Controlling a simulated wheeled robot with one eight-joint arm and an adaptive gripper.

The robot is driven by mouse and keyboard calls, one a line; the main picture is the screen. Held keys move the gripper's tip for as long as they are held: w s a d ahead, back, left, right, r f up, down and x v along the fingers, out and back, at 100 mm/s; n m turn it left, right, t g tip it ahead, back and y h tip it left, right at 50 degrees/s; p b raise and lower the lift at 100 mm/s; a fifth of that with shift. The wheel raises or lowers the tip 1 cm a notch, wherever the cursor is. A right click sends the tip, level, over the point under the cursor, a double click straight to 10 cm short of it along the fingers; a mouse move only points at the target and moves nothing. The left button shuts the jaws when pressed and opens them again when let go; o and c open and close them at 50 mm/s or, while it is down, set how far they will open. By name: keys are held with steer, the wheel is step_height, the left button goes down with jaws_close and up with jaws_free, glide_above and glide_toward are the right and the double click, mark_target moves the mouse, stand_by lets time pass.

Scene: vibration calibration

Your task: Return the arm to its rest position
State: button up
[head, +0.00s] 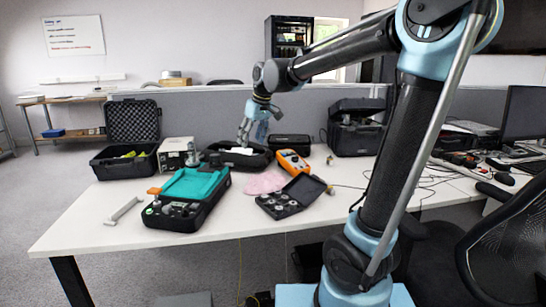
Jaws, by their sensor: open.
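My arm (345,48) rises from my base at the lower right, bends at the elbow near the top and reaches left over the white table (85,228). My gripper (243,140) hangs fingers down at the arm's end, open, with nothing visible between its fingers. It shows in front of or just above an open black case (262,163) with a white piece (237,150) in it. I cannot tell whether the fingertips touch anything.
A teal-and-black device (190,190), an open small case of round parts (283,208), an orange meter (293,162), a pink cloth (264,182) and a grey bar (124,211) lie on the table. Black cases (125,160) (356,135) stand behind. An office chair (508,245) is at right.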

steer(key=s+d+f+m+h, duration=0.15)
steer(key=s+d+f, duration=0.35)
steer(key=d, duration=0.5)
steer(key=s+d+f+m, duration=0.3)
steer(key=s+d, duration=0.5)
steer(key=d, duration=0.2)
steer(key=s+d+f+m+h, duration=0.1)
steer(key=s+d+f+m, duration=0.3)
steer(key=s+d+f, duration=0.5)
steer(key=s+f, duration=0.3)
steer(key=shift+s+d+f+g, duration=0.2)
steer(key=shift+s+f+g, duration=0.1)
steer(key=shift+s+f, duration=0.1)
steer(key=shift+s, duration=0.15)
